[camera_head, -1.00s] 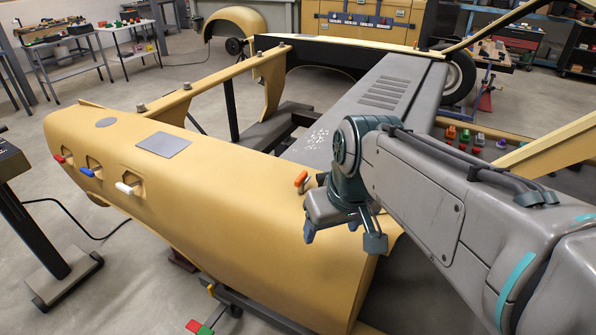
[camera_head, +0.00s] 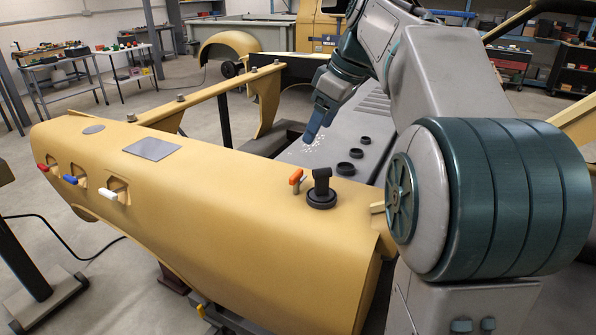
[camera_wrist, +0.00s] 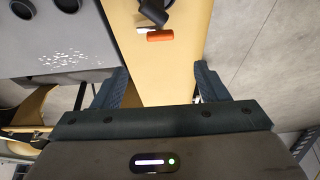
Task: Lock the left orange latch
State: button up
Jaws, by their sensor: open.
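One orange latch (camera_head: 297,177) with a pale base stands on top of the yellow fender, near its right end. It also shows in the wrist view (camera_wrist: 160,36), where its orange handle lies roughly crosswise beside a black knob. My gripper (camera_head: 318,128) is above and behind the latch in the head view, apart from it. In the wrist view my gripper (camera_wrist: 160,75) has its two fingers spread wide with nothing between them; the latch is beyond the fingertips. No second orange latch is clear in view.
A black knob (camera_head: 321,190) stands just right of the latch, close to it. Several black round caps (camera_head: 350,168) sit on the grey panel behind. Red (camera_head: 43,167), blue (camera_head: 70,180) and white (camera_head: 107,194) levers sit in the fender's left side. The fender top (camera_head: 220,180) is mostly clear.

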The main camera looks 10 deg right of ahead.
aim_at(296, 173)
jog(key=x, duration=1.2)
jog(key=shift+a+f+b, duration=0.15)
jog(key=shift+f+b, duration=0.1)
jog(key=shift+b, duration=0.1)
jog(key=c, duration=1)
